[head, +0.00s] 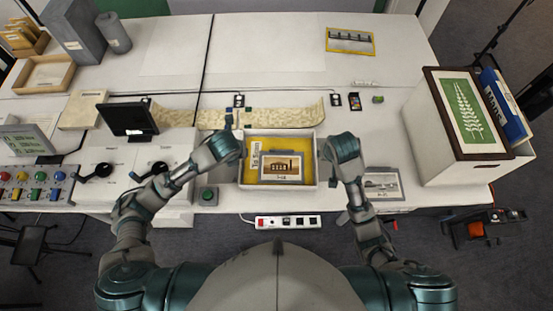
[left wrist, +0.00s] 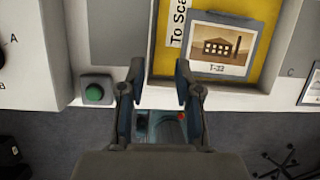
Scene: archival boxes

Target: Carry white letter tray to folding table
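The white letter tray (head: 318,172) sits on the white worktable at its front edge. It has a yellow inside, a "To Scan" label (head: 255,161) and a picture card (head: 281,168) lying in it. My left gripper (head: 237,153) is at the tray's left wall. In the left wrist view my left gripper (left wrist: 160,78) has its fingers apart, with the tray's near left corner (left wrist: 158,92) between them. My right gripper (head: 325,153) is at the tray's right wall; its fingers are hidden by the hand. I cannot identify a folding table.
A green button box (head: 208,196) stands left of the tray. A beige strip (head: 270,117) lies behind it. A flat card (head: 383,185) lies to the right, near a large white box (head: 455,130). A monitor (head: 128,119) stands left. A power strip (head: 288,222) is below the front edge.

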